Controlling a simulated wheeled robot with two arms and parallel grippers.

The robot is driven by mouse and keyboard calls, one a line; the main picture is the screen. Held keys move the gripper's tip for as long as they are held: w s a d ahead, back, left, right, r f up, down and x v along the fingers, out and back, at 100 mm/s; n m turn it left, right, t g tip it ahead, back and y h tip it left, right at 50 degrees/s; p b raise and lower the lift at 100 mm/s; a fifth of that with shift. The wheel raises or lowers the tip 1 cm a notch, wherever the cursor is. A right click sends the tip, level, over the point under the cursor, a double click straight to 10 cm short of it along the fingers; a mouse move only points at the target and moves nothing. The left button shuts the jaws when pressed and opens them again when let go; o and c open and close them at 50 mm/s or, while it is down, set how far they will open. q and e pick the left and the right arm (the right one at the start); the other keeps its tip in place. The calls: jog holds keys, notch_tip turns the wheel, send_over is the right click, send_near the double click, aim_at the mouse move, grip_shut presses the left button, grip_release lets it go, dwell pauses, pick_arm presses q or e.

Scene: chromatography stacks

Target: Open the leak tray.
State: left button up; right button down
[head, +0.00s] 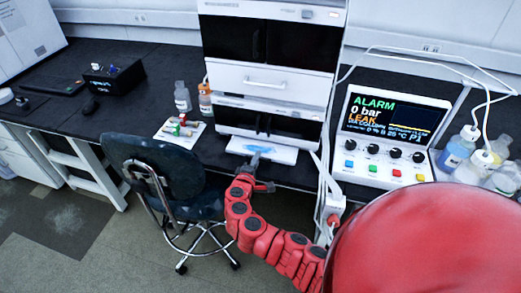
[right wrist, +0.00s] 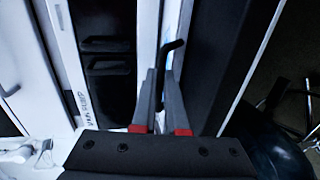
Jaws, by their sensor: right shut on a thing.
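The leak tray (head: 285,154) is the low white piece at the foot of the instrument stack in the head view, at the bench's front edge. It sticks out a little in front of the stack. My right gripper (head: 257,160) reaches up to its front from below. In the right wrist view, the fingers (right wrist: 163,78) are nearly together on a dark bent handle (right wrist: 173,47). The fingers hide the handle's lower part. My left gripper is in neither view.
The instrument stack (head: 262,77) stands above the tray. A control box (head: 385,140) with a screen reading ALARM and LEAK is to the right. A vial rack (head: 180,131) is left of the tray. A dark chair (head: 160,180) stands close left of my right arm.

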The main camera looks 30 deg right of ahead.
jog(key=v, duration=0.2)
jog(key=f+b+v, duration=0.1)
jog(key=v, duration=0.2)
jog(key=shift+s+a, duration=0.2)
jog(key=shift+s, duration=0.1)
jog(key=c, duration=0.9)
grip_release()
jog(key=shift+c, duration=0.2)
